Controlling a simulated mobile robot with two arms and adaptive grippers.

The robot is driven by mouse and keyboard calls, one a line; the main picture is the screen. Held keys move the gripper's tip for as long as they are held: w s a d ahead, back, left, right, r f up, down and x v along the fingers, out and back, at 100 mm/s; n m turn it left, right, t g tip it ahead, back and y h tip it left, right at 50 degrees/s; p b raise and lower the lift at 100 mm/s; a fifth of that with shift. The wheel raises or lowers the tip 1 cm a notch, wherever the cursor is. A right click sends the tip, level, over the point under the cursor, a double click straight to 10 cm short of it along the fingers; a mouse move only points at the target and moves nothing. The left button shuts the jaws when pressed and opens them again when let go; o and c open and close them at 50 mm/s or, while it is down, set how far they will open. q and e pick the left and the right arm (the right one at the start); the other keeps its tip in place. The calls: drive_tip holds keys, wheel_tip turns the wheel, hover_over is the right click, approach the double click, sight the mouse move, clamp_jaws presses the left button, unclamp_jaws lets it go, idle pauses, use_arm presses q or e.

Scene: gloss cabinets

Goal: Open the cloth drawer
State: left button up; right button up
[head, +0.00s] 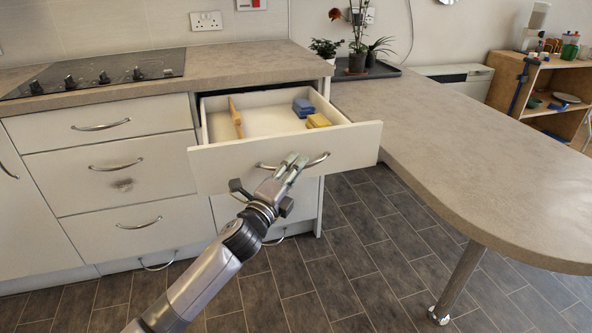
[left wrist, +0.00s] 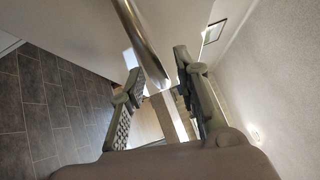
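The cloth drawer (head: 222,167) is the top drawer of the right-hand unit, and it stands pulled well out. Inside it lie blue folded cloths (head: 303,107), yellow folded cloths (head: 318,121) and a wooden item (head: 235,117). Its curved metal handle (head: 322,160) is on the front panel; it also shows in the left wrist view (left wrist: 138,38). My left gripper (head: 295,162) is at the middle of this handle, partly covering it. In the left wrist view its two fingers (left wrist: 158,72) are apart, with the bar between or just beyond them; contact is unclear. My right gripper is not in view.
Closed drawers (head: 112,167) stand to the left under a worktop with a hob (head: 98,75). A rounded counter (head: 450,150) on a metal leg (head: 457,285) extends at the right. Potted plants (head: 357,45) stand on a tray. Tiled floor (head: 340,265) is clear before the drawer.

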use_arm(q)
drive_tip(key=shift+w+d+r, duration=0.1)
drive_tip(key=shift+w+d, duration=0.1)
drive_tip(key=shift+w, duration=0.15)
clamp_jaws()
idle(0.8)
